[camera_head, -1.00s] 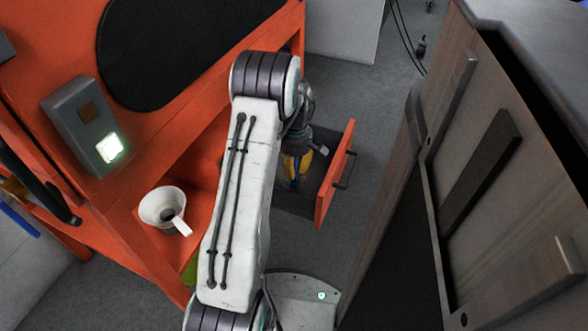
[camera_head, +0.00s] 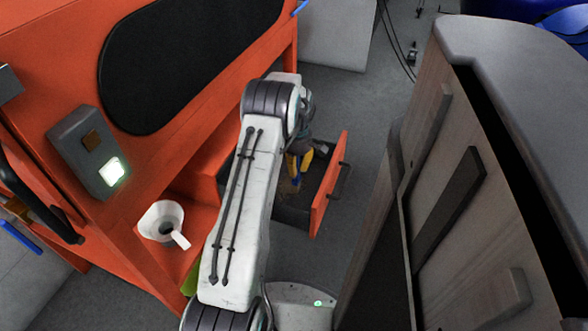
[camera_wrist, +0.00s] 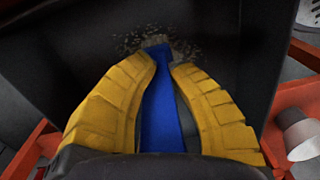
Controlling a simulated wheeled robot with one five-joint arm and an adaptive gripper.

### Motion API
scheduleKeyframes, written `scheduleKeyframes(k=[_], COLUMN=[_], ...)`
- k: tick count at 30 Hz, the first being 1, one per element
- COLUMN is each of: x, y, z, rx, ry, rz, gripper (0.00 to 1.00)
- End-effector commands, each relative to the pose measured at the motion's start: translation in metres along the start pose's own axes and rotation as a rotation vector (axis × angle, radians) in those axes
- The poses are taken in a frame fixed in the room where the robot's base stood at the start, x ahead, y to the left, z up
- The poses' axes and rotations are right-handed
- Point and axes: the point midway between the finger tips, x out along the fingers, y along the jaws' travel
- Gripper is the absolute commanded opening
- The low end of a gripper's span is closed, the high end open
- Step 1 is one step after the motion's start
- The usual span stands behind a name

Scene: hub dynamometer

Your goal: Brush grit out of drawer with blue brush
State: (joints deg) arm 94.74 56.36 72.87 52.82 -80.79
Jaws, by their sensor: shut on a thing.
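The blue brush (camera_wrist: 160,110) is held between the two yellow fingers of my gripper (camera_wrist: 163,72). Its bristle end points at a patch of loose grit (camera_wrist: 185,47) on the dark floor of the drawer. I cannot tell whether the bristles touch the floor. In the head view the open drawer has a red front (camera_head: 329,190) and a dark inside (camera_head: 291,215). My gripper (camera_head: 296,180) shows over the drawer's inside, partly hidden by my arm. Brownish grit (camera_head: 288,186) lies in the drawer near the brush.
A white cup-like scoop (camera_head: 160,222) with a handle stands on the red ledge left of my arm. A grey box with a lit button (camera_head: 108,171) is on the red machine. A wood-panelled cabinet (camera_head: 450,200) stands close on the right. Grey floor lies behind the drawer.

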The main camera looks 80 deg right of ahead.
Motion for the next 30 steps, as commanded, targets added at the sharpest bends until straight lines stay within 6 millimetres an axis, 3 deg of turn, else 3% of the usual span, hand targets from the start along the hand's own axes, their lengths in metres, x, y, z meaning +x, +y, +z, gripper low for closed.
scheduleKeyframes(k=[30], x=[0.001], y=[0.055], z=[0.000], rx=[0.000], ry=[0.001], rz=[0.000], gripper=[0.00])
